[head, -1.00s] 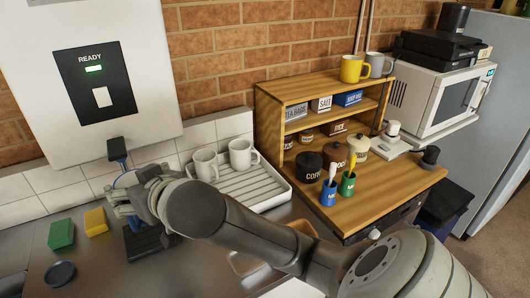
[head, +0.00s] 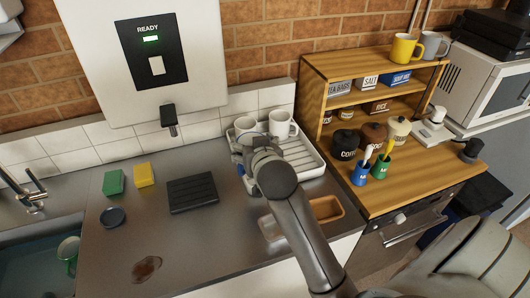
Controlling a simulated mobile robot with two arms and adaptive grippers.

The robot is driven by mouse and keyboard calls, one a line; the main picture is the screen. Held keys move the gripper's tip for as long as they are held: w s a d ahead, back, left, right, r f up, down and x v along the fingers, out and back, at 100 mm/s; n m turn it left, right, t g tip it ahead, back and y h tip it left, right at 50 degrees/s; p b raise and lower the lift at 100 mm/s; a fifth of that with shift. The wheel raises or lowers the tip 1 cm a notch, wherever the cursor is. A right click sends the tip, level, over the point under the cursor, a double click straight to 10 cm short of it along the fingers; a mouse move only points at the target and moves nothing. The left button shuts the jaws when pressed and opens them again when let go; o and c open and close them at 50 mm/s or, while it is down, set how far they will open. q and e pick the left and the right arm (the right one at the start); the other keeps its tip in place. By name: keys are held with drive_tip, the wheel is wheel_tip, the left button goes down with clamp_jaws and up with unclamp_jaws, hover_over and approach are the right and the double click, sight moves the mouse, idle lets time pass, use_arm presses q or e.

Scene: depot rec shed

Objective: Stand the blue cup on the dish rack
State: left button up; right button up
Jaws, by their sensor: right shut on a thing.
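The white dish rack (head: 312,165) stands against the tiled wall, with two white mugs, a left mug (head: 245,125) and a right mug (head: 281,124), at its back. My right gripper (head: 243,160) is at the rack's left side, in front of the left mug. It is shut on the blue cup (head: 238,169), of which only a small blue part shows; my gripper and arm hide the rest. I cannot tell whether the cup touches the rack. My left gripper is not in view.
A black ribbed mat (head: 192,193), green sponge (head: 113,182), yellow sponge (head: 144,174) and dark round lid (head: 113,217) lie on the steel counter. A green mug (head: 69,251) is in the sink. A wooden shelf unit (head: 318,95) stands right of the rack.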

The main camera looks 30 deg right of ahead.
drive_tip(key=w+d+f, duration=0.1)
drive_tip(key=d+f, duration=0.1)
drive_tip(key=f, duration=0.1)
drive_tip(key=w+d+f+p, duration=0.1)
drive_tip(key=d+f, duration=0.1)
drive_tip(key=f, duration=0.1)
drive_tip(key=w+d+f+p, duration=0.1)
drive_tip(key=w+d+f, duration=0.1)
drive_tip(key=f, duration=0.2)
drive_tip(key=shift+w, duration=0.1)
drive_tip(key=o, duration=1.3)
drive_tip(key=shift+f, duration=0.1)
drive_tip(key=shift+a, duration=0.1)
drive_tip(key=b+v, duration=0.1)
drive_tip(key=v, duration=1.1)
